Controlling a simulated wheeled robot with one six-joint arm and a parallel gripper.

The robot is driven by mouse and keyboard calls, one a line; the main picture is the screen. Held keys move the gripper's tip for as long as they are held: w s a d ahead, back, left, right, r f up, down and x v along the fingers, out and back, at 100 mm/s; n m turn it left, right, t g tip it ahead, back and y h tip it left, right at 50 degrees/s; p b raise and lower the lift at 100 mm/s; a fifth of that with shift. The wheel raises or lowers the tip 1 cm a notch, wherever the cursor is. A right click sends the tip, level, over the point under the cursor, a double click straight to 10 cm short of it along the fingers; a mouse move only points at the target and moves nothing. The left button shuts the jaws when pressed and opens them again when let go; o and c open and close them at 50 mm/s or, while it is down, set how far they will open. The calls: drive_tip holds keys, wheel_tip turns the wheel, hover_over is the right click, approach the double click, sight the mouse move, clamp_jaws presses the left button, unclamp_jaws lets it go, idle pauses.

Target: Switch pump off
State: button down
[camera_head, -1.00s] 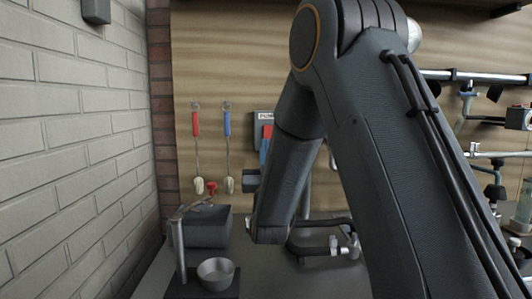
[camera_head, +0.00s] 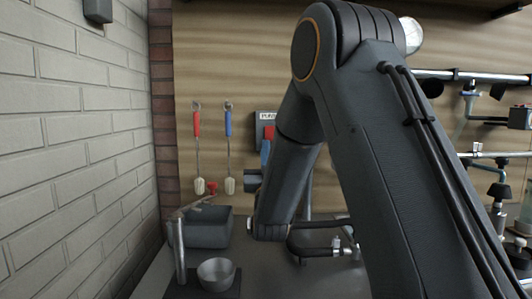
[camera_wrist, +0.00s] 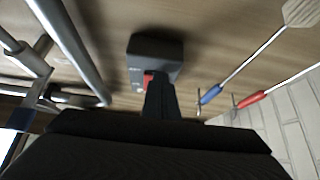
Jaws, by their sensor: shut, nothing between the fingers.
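The pump switch box (camera_head: 262,118) is a grey box with a "PUMP" label on the wooden back wall, partly hidden behind my arm in the head view. A red switch part (camera_head: 268,132) shows on it. In the wrist view the box (camera_wrist: 155,47) is ahead of my gripper, and its red part (camera_wrist: 148,79) shows just beside the fingertips. My gripper (camera_wrist: 160,86) is shut and empty, its tips overlapping the lower edge of the box in the picture. Whether they touch the switch, I cannot tell. In the head view the gripper is largely hidden by my arm.
Red-handled (camera_head: 196,125) and blue-handled (camera_head: 228,124) brushes hang left of the box. Below stand a dark bin (camera_head: 208,232) and a metal bowl (camera_head: 216,273). Metal pipes (camera_wrist: 75,50) run close at the left in the wrist view. A brick wall (camera_head: 70,150) bounds the left.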

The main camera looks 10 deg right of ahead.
drive_tip(key=b+v, duration=0.1)
drive_tip(key=v, duration=0.6)
drive_tip(key=shift+s+f, duration=0.2)
drive_tip(key=shift+s, duration=0.2)
